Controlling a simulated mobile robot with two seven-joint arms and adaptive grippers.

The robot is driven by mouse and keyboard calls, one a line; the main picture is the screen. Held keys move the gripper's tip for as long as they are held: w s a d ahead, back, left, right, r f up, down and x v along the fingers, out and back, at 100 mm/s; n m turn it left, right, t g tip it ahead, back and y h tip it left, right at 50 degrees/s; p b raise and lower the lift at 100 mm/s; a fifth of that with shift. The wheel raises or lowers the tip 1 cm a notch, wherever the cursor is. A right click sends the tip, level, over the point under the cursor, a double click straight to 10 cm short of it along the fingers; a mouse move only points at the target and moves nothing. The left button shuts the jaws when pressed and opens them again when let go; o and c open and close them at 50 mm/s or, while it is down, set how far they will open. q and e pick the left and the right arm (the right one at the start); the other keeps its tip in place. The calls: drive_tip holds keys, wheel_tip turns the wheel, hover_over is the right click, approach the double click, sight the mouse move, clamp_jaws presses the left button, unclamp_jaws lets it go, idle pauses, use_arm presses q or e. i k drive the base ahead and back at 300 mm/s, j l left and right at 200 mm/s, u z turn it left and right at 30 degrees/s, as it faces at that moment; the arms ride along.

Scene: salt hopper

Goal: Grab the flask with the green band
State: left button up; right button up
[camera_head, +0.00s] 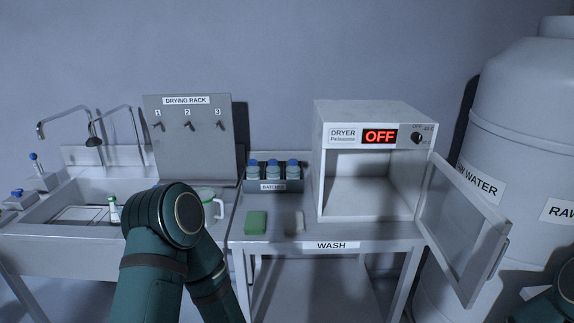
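A pale vessel with a light green band or rim and a white handle (218,208) stands at the right end of the sink, partly hidden behind my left arm; I cannot tell if it is a flask. A small white bottle with a green top (114,211) stands in the sink to the left of my arm. My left arm crosses the front of the sink, and its gripper is not visible. Only a piece of my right arm shows at the lower right corner; its gripper is outside the view.
A dryer (336,135) reading OFF has its door (465,222) swung open to the right. A rack labelled BATCHES (273,187) holds three blue-capped bottles. A green sponge (256,223) and small pale block (298,222) lie on the wash table. The drying rack (220,155) pegs are empty.

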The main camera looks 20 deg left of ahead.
sight(115, 208)
drive_tip(key=u, duration=1.75)
drive_tip(key=z, duration=0.4)
drive_tip(key=i+j+z, duration=0.1)
drive_tip(key=z, duration=0.3)
drive_tip(key=j+z, duration=0.35)
drive_tip(key=i+j+z, duration=0.1)
drive_tip(key=z, duration=0.3)
drive_tip(key=j+z, duration=0.5)
drive_tip(key=j, duration=0.5)
drive_tip(key=j+z, duration=0.1)
drive_tip(key=j, duration=0.4)
drive_tip(key=k+j+z, duration=0.1)
drive_tip(key=j, duration=0.35)
